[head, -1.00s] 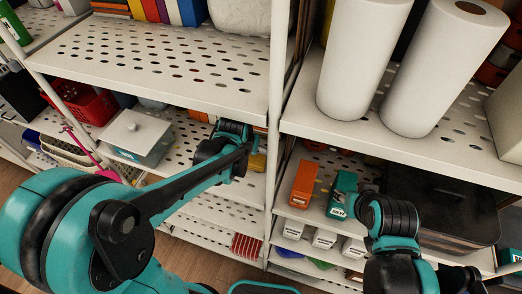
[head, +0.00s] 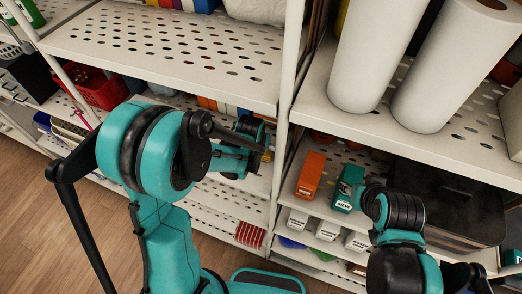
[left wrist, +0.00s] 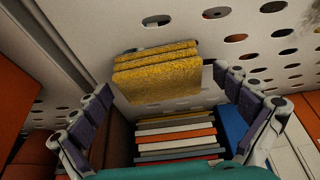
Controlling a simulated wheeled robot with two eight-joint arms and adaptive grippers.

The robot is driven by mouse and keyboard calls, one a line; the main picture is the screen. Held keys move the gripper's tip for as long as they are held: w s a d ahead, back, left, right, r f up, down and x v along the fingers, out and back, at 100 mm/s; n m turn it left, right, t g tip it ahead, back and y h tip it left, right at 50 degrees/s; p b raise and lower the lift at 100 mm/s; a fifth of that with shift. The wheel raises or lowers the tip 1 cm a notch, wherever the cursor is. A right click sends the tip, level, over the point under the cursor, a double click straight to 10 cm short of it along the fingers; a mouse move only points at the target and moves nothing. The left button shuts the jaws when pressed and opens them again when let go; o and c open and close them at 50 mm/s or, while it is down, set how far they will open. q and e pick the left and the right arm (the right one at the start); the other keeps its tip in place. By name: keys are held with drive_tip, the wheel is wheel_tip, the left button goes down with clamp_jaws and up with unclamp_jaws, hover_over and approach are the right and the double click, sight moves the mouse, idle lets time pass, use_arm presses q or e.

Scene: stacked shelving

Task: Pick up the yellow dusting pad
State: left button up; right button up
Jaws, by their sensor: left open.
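Several yellow dusting pads (left wrist: 158,77) lie stacked on a white perforated shelf in the left wrist view. My left gripper (left wrist: 163,88) is open, its dark-padded fingers to the left and right of the stack. No finger clearly touches a pad. In the head view, a small yellow patch (head: 267,156) shows beside my left wrist; the rest is hidden behind the arm. My right arm reaches in at the lower right of the head view, but its gripper does not show.
In the left wrist view, a pile of coloured flat items (left wrist: 176,138) sits below the pads. In the head view, a shelf post (head: 283,130) stands right of my left wrist. An orange box (head: 310,174) and a teal box (head: 348,187) sit beyond it.

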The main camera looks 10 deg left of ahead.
use_arm(q)
drive_tip(key=c, duration=1.1)
drive_tip(key=shift+o, duration=0.2)
drive_tip(key=shift+r, duration=0.1)
drive_tip(key=shift+s+r, duration=0.15)
drive_tip(key=r, duration=0.6)
drive_tip(key=shift+s+r, duration=0.35)
drive_tip(key=shift+s, duration=0.05)
drive_tip(key=s+a, duration=0.2)
drive_tip(key=s, duration=0.7)
drive_tip(key=s+a, duration=0.1)
drive_tip(key=s, duration=0.8)
drive_tip(key=shift+s+a, duration=0.3)
drive_tip(key=shift+a, duration=0.1)
drive_tip(key=shift+f, duration=0.1)
